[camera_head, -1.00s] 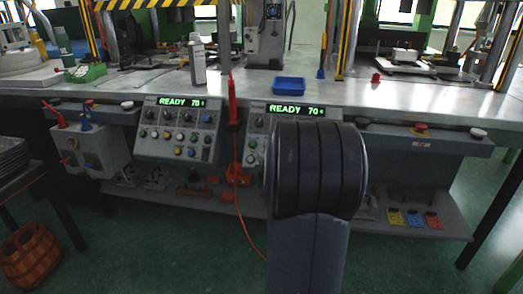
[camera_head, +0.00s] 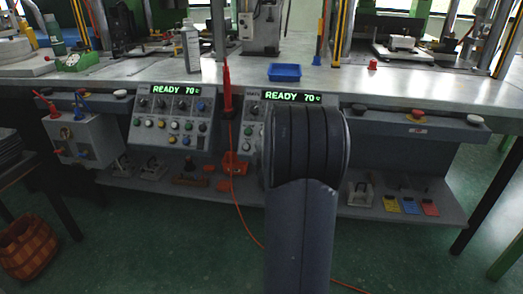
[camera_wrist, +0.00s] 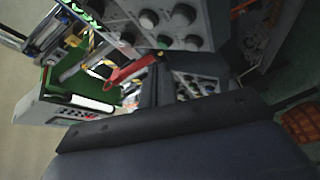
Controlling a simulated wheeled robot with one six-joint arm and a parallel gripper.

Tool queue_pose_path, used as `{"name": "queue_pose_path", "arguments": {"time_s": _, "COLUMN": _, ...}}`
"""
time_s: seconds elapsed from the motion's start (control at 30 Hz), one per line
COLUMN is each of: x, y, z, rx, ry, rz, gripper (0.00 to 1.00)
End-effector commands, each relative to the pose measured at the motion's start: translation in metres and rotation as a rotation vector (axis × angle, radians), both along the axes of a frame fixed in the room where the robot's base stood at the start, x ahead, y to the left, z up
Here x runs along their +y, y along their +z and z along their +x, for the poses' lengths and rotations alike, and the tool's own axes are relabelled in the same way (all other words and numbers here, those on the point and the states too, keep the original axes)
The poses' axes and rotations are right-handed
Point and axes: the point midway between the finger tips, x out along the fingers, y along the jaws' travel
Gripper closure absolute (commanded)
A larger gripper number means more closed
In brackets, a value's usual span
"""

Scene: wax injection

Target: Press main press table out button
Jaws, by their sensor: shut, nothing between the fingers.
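Two sloped control panels face me below the bench top in the head view. The left panel (camera_head: 139,139) has a green "READY 70" display and rows of coloured buttons and knobs. The right panel (camera_head: 251,148) has a similar display, but my dark arm covers most of its buttons. Button labels are too small to read, so I cannot tell which is the table out button. In the wrist view, my gripper (camera_wrist: 160,78) is shut and empty, in front of a panel with round knobs (camera_wrist: 150,18). I cannot tell whether it touches anything.
A red tool (camera_head: 227,90) with an orange cord hangs between the panels. A blue tray (camera_head: 285,72) and a bottle (camera_head: 191,46) stand on the bench. A grey box (camera_head: 82,140) with red and blue handles is at left. The lower shelf (camera_head: 440,207) sticks out.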

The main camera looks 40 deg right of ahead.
Motion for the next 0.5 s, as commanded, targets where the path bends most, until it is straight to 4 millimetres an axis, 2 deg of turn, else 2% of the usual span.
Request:
{"name": "queue_pose_path", "arguments": {"time_s": 0.2, "x": -0.017, "y": -0.022, "z": 0.014, "rx": -0.001, "ry": 0.0, "rz": 0.001, "gripper": 1.0}}
{"name": "queue_pose_path", "arguments": {"time_s": 0.5, "x": -0.025, "y": -0.028, "z": 0.021, "rx": -0.001, "ry": 0.0, "rz": 0.0, "gripper": 1.0}}
